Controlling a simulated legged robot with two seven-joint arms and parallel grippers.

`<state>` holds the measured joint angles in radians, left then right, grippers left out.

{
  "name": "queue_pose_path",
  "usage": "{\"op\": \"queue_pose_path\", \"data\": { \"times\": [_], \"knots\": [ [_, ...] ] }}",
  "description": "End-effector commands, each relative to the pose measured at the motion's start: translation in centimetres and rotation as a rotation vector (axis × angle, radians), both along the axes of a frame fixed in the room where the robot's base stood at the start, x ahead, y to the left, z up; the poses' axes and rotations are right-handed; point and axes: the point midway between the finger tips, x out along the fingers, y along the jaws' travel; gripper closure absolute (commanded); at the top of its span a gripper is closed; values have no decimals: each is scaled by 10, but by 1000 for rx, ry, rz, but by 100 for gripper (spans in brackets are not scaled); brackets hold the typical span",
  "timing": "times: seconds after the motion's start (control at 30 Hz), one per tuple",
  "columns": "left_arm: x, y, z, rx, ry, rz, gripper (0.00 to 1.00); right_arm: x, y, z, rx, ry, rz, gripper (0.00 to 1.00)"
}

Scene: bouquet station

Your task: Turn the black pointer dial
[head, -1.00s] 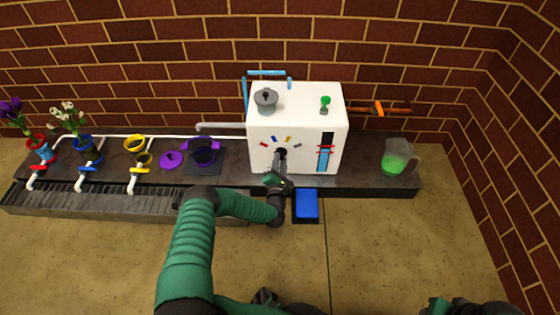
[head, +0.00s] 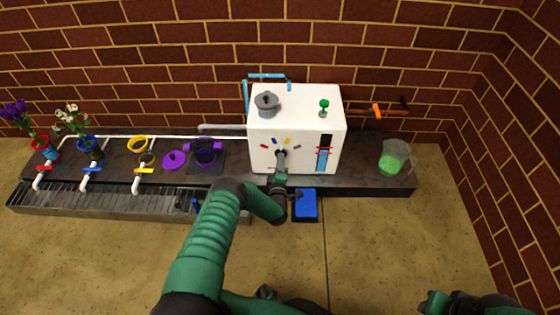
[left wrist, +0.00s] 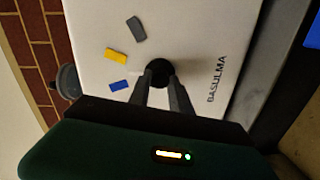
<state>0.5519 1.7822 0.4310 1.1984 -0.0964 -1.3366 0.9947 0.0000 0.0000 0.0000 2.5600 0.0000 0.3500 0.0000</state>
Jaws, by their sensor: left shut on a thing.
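The white machine (head: 262,130) stands on the bench. The black pointer dial (left wrist: 159,68) sits on its front face, a dark round knob in the left wrist view. My left gripper (head: 281,156) reaches the dial from the front, with its two fingers (left wrist: 160,84) shut on it. The fingers cover much of the dial, and I cannot tell which way its pointer faces. Coloured marks ring the dial, including a yellow one (left wrist: 116,55) and a blue one (left wrist: 119,86). My right gripper does not show; only part of my right arm appears at the lower right.
A blue block (head: 306,204) lies just right of my left wrist, at the bench front. A slider gauge (head: 323,152) is right of the dial. A jug of green liquid (head: 395,158) stands at right. Taps, pots and flowers line the left side.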

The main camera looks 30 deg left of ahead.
Motion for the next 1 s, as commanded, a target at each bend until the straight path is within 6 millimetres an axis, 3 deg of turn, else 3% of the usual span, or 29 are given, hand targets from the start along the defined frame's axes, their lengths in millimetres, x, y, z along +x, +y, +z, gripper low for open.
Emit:
{"op": "queue_pose_path", "data": {
  "times": [1.0],
  "knots": [
    [-1, -6, -7, 764, 482, -14, 100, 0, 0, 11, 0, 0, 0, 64]
  ]
}}
